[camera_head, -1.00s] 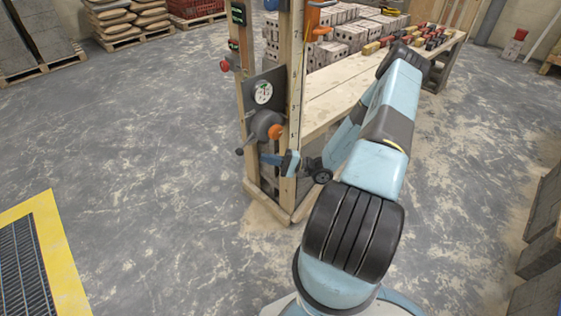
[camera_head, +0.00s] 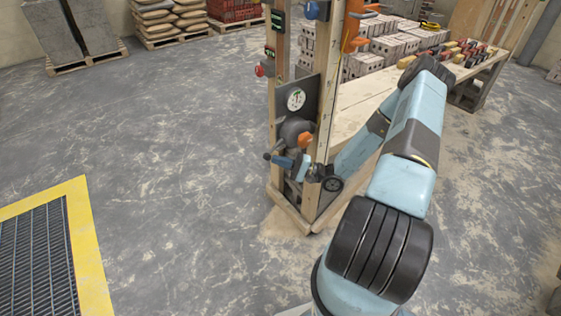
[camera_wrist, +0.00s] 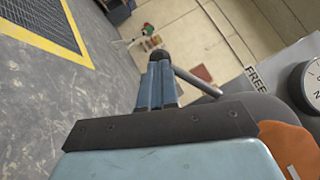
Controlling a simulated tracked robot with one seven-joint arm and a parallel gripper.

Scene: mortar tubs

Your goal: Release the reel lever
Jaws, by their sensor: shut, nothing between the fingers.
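The reel (camera_head: 297,130) is a dark grey drum with an orange part (camera_head: 306,142), mounted on the wooden post. Its lever shows as a grey rod (camera_wrist: 195,82) ending in a dark round knob (camera_wrist: 160,57); in the head view the knob (camera_head: 267,157) sticks out left of the reel. My gripper (camera_head: 276,160) is beside the lever's knob end, below the reel. In the wrist view my gripper's blue fingers (camera_wrist: 157,85) are together and empty, with the knob just beyond their tips. I cannot tell if they touch it.
A panel with a round dial (camera_head: 296,99) sits above the reel; the wrist view shows the word FREE beside a dial (camera_wrist: 312,84). A wooden bench (camera_head: 355,112) stands behind. A yellow-framed floor grate (camera_head: 38,260) lies at left. The floor between is clear.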

